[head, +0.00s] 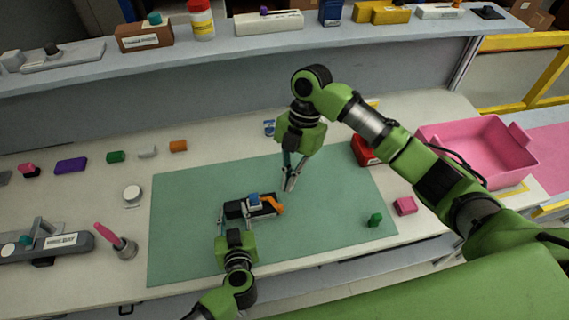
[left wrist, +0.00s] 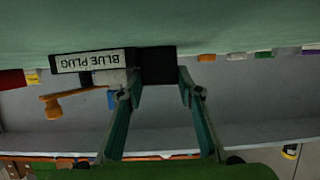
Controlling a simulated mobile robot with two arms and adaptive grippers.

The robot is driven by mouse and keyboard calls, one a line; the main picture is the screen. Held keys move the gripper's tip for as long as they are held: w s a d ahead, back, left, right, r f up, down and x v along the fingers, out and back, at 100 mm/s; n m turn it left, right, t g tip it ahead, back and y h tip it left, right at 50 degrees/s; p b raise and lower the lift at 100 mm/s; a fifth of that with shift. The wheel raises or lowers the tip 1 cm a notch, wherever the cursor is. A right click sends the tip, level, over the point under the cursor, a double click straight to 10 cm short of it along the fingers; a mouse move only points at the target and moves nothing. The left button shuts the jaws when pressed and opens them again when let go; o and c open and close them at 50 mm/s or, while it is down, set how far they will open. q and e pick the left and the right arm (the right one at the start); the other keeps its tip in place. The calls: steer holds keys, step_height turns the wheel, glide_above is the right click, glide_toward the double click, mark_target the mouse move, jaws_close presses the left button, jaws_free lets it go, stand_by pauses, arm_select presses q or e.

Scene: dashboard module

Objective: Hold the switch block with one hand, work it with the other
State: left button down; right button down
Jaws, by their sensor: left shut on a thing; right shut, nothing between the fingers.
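The switch block (head: 236,209) is a dark block with a blue part (head: 253,199) on top and an orange lever (head: 272,204) at its right end. It is on or just above the green mat. My left gripper (head: 232,216) is shut on the block's left end. In the left wrist view the block (left wrist: 158,65) is between the fingertips, with an upside-down "BLUE PLUG" label (left wrist: 92,60) and the orange lever (left wrist: 55,107). My right gripper (head: 289,186) is shut and empty, pointing down, behind and slightly right of the lever, apart from it.
The green mat (head: 180,240) is mostly clear around the block. A green piece (head: 375,220) and a pink block (head: 404,206) lie to the right. A pink bin (head: 450,140) and a red box (head: 362,150) stand beyond.

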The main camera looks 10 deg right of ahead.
mark_target(280, 206)
steer(key=c, duration=2.1)
jaws_free()
steer(key=f+m+t+h, duration=0.1)
steer(key=f+m, duration=0.2)
steer(key=m, duration=0.3)
steer(key=a+f+m+t, duration=0.1)
steer(key=f+m, duration=0.3)
steer(key=m, duration=0.1)
steer(key=a+f+m+h, duration=0.1)
steer(key=f+m, duration=0.2)
steer(key=m, duration=0.3)
steer(key=shift+s+a+f+m+t+h, duration=0.1)
steer(key=shift+a+f+m+t+h, duration=0.1)
steer(key=shift+m+t+h, duration=0.15)
jaws_close()
